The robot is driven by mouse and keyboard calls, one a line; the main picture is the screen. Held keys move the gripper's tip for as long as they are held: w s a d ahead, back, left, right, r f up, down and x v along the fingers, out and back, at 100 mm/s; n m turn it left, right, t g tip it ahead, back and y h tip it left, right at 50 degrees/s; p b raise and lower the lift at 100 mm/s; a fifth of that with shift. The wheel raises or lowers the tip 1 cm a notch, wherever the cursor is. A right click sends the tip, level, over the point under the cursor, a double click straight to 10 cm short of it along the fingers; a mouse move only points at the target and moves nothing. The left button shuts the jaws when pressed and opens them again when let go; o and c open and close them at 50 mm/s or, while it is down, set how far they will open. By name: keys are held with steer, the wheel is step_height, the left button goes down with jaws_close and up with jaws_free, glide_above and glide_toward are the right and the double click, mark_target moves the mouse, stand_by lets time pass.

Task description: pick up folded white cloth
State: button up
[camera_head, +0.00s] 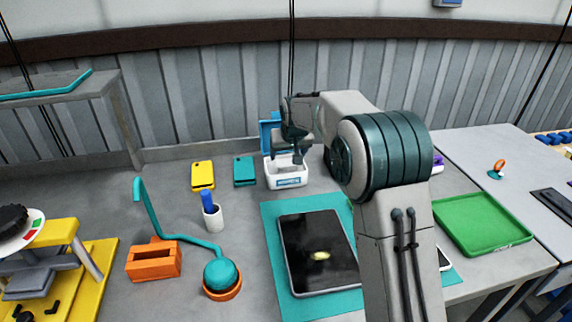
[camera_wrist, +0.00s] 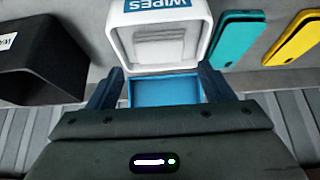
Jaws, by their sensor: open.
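The folded white cloth (camera_wrist: 166,46) shows as pale stacked layers inside the open white wipes box (camera_wrist: 120,40) in the wrist view. The box (camera_head: 287,183) stands on the grey bench in the head view, its blue lid (camera_head: 268,136) raised behind it; the lid also shows between my fingers in the wrist view (camera_wrist: 165,91). My gripper (camera_wrist: 160,82) is open, with a dark finger on each side and nothing held. In the head view my gripper (camera_head: 298,150) is just above the box, partly hiding its top and the cloth.
A teal phone (camera_head: 245,171) and a yellow phone (camera_head: 203,175) lie left of the box. A black box (camera_wrist: 42,62) stands beside it in the wrist view. A tablet (camera_head: 318,252) lies on a teal mat in front, and a green tray (camera_head: 482,224) is right.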

mark_target(285, 162)
steer(key=shift+p+x, duration=0.65)
steer(key=shift+x, duration=2.45)
steer(key=shift+a+r, duration=0.1)
steer(key=c, duration=0.7)
